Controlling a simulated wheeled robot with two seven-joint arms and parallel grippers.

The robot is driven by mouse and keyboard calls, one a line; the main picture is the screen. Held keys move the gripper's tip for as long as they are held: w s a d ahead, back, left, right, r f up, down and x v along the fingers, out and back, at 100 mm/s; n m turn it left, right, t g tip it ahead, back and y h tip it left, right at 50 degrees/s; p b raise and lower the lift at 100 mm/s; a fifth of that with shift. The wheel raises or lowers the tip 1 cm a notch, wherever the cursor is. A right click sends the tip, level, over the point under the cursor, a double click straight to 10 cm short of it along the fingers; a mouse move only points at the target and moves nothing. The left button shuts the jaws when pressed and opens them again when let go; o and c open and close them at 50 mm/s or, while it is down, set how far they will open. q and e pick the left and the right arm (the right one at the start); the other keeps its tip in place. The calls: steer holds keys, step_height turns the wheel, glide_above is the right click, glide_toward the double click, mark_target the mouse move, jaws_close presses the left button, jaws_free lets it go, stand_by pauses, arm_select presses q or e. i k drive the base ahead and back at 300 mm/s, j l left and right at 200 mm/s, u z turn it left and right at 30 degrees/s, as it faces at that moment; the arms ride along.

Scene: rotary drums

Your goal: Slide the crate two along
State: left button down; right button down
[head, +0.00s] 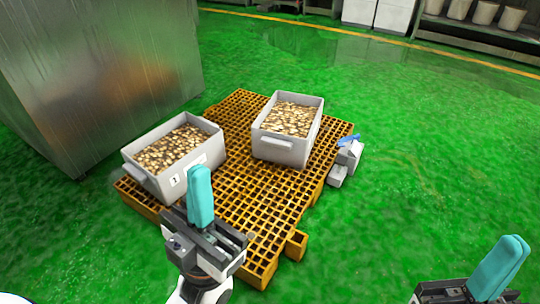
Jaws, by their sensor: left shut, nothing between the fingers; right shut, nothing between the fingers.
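Two grey crates filled with small brown and cream pieces sit apart on an orange grated pallet (262,215). The left crate (150,181) has a white label that seems to read 1 and lies at the pallet's left edge. The other crate (282,151) stands further back and to the right, with no label visible. My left gripper (200,190) is shut and empty, its teal fingers in front of the left crate's near right side; I cannot tell if they touch. My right gripper (502,265) is shut and empty at the lower right, over the floor away from the pallet.
A tall metal cabinet (100,80) stands close behind and left of the pallet. A small grey item with a blue part (348,155) is at the pallet's right edge. The green floor to the right is open. Shelves with several pots (484,14) are at the back.

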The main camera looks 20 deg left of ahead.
mark_target(285, 130)
steer(key=i+l+u, duration=0.1)
steer(key=l, duration=0.25)
steer(key=i+l+u, duration=0.15)
steer(key=l, duration=0.25)
steer(key=i+l+u, duration=0.1)
steer(key=l, duration=0.3)
steer(key=i+l+u, duration=0.15)
steer(key=l, duration=0.25)
steer(key=i+l+u, duration=0.15)
steer(key=i, duration=0.35)
steer(key=i+l+u, duration=0.1)
steer(key=i+l, duration=0.15)
steer(key=i, duration=0.25)
steer(key=i+l+u, duration=0.15)
steer(key=i, duration=0.3)
steer(key=l, duration=0.1)
